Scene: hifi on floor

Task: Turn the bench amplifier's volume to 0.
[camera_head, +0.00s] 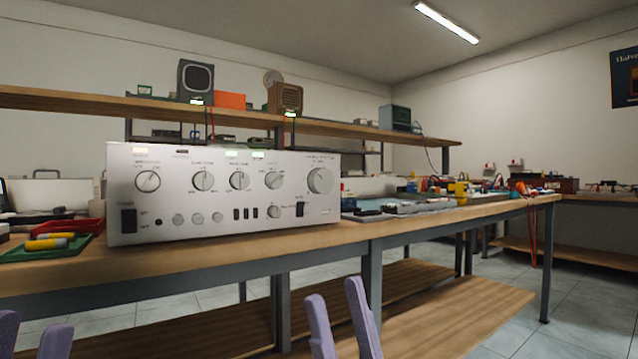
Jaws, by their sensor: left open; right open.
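The bench amplifier (180,165) is a wide silver unit standing on the wooden bench, its front panel facing me. A large round knob (320,181) sits at the right of the panel, probably the volume; its label is too small to read. Several smaller knobs (239,180) run in a row to its left. My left gripper (32,338) is open at the bottom left corner, below the bench edge. My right gripper (341,322) is open and empty at the bottom middle, in front of and below the bench edge. Neither touches the amplifier.
The bench top (200,262) has a bare strip before the amplifier. A green tray (45,250) with yellow-handled tools lies left of it. Grey trays and tools lie to the right. A shelf (340,128) with radios runs behind. A lower shelf (440,310) lies under the bench.

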